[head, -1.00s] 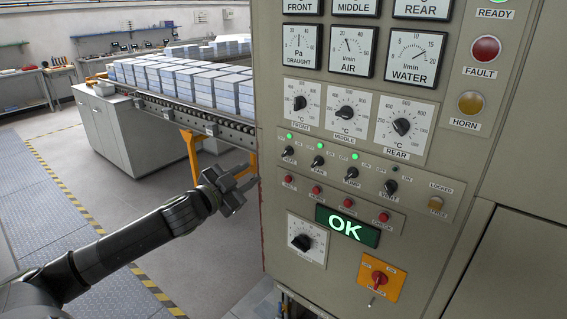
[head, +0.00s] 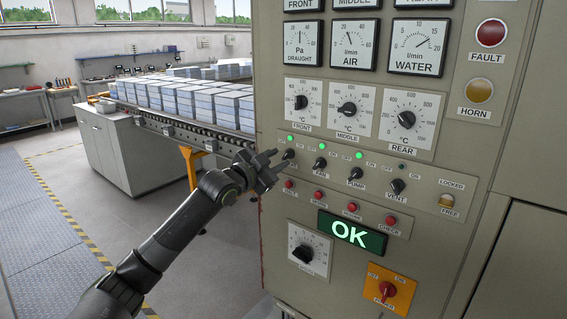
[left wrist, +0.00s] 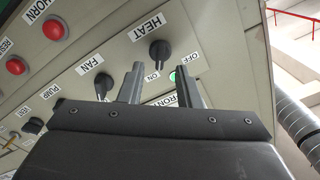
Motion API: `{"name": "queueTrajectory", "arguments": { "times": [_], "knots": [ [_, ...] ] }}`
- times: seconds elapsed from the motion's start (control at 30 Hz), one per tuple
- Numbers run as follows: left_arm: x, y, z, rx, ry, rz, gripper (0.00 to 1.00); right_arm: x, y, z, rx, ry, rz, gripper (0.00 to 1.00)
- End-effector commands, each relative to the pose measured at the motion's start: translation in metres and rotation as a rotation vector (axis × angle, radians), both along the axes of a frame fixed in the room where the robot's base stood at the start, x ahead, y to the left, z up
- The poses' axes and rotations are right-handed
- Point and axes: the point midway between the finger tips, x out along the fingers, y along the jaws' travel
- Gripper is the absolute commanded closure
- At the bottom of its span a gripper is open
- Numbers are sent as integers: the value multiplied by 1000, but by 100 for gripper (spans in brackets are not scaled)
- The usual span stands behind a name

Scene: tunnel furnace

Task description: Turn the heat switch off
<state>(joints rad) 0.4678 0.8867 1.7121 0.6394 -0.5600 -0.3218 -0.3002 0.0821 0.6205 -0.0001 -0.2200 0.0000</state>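The heat switch (head: 289,155) is a small black knob, leftmost in the row of switches on the beige panel. The green lamp (head: 290,138) above it is lit. In the left wrist view the picture is upside down; the heat switch (left wrist: 160,51) sits under its HEAT label, with its handle toward ON. My left gripper (head: 273,166) is at the panel's left edge, just left of the heat switch. In the left wrist view my left gripper (left wrist: 160,86) is open, its fingers apart on either side of the switch's line, with nothing between them. My right gripper is not in view.
The fan switch (head: 320,164), pump switch (head: 355,173) and vent switch (head: 397,187) stand to the right. Red buttons (head: 318,196) and a green OK display (head: 352,234) lie below. A conveyor (head: 185,127) with grey blocks is behind the arm.

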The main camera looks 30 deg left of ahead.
Motion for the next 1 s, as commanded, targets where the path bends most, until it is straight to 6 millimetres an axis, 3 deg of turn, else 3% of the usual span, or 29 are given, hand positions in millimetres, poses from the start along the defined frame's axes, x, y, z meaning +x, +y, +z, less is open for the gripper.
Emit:
{"name": "queueTrajectory", "arguments": {
  "times": [0.3, 0.67, 0.9, 1.0],
  "knots": [
    [31, -3, -1, -2, -1, -1, 69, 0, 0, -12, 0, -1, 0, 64],
    [35, -3, 0, 0, 1, -1, 69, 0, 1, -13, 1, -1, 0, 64],
    [35, -3, 0, 0, 1, -1, 98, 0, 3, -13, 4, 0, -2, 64],
    [35, -3, 0, -1, 1, -1, 100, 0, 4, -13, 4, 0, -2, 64]
  ]
}}
